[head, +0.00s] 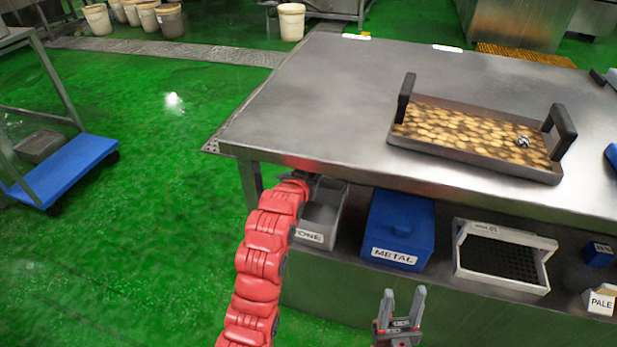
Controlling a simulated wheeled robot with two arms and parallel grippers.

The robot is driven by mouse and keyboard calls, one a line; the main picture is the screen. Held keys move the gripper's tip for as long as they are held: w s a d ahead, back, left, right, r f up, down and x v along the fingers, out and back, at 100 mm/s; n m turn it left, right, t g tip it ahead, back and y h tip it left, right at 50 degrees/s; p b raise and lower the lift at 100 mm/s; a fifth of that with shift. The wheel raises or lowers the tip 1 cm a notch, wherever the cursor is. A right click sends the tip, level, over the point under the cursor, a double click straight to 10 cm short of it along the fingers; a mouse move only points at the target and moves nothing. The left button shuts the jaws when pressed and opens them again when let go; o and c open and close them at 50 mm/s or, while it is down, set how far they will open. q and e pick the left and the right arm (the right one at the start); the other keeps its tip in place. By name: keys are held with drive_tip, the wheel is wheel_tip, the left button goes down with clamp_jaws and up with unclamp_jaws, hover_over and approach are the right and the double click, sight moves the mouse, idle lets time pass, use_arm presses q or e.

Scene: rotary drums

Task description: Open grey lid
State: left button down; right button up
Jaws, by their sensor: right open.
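A grey box (320,212) with a label reading "TONE", its left end covered, stands on the shelf under the steel table. I cannot clearly tell its lid from its body. My red left arm reaches up from below to the box's upper left edge. The left gripper (306,179) is small and partly hidden there, just under the table edge; I cannot tell if it touches the box or if its fingers are apart. My right gripper (405,302) points up at the bottom of the view, open and empty, in front of the shelf and below the blue box.
A blue lidded box (401,229) labelled "METAL" and a white crate (503,256) stand right of the grey box. The steel table (310,110) overhangs them. A tray (466,170) of rounded pieces sits on top. Green floor is free at left, before a blue cart (67,172).

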use_arm(q)
drive_tip(key=shift+w+r, duration=0.2)
drive_tip(key=shift+r, duration=0.1)
drive_tip(key=shift+c, duration=1.6)
unclamp_jaws()
drive_tip(key=shift+f, duration=0.1)
drive_tip(key=shift+s, duration=0.1)
drive_tip(key=p+v, duration=1)
drive_tip(key=v, duration=0.7)
drive_tip(key=shift+p, duration=0.4)
drive_tip(key=shift+s, duration=0.1)
